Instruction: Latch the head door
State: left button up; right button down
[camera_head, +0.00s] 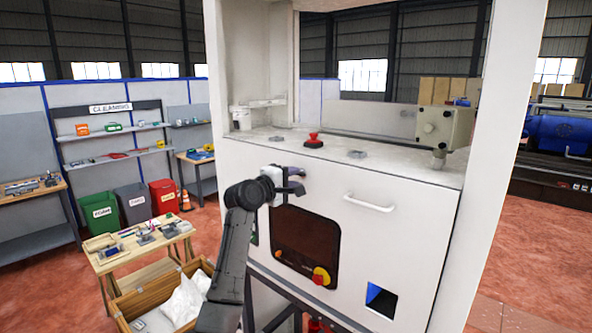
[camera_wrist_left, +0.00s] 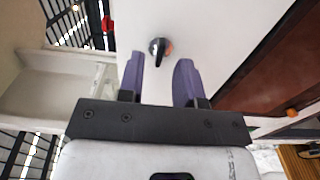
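The head door is the white front panel (camera_head: 400,235) of the dispenser, and it looks flush with the cabinet. It has a white bar handle (camera_head: 368,203). A small dark turn latch (camera_wrist_left: 158,46) on the white panel shows in the left wrist view. My left gripper (camera_head: 296,179) is at the upper left of the panel, hiding the latch in the head view. In the left wrist view its purple fingers (camera_wrist_left: 160,63) are open and empty, with the latch between and just beyond the tips. I cannot tell whether they touch it. My right gripper is not in view.
A dark screen (camera_head: 305,243) with a red-yellow knob (camera_head: 321,276) sits below my left gripper. A red button (camera_head: 313,140) stands on the ledge above. A grey box (camera_head: 442,127) is at the ledge's right. A wooden crate (camera_head: 150,297) stands at lower left.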

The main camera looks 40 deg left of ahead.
pick_arm(q)
jog(key=shift+w+p, duration=0.35)
jog(key=shift+w, duration=0.7)
grip_shut()
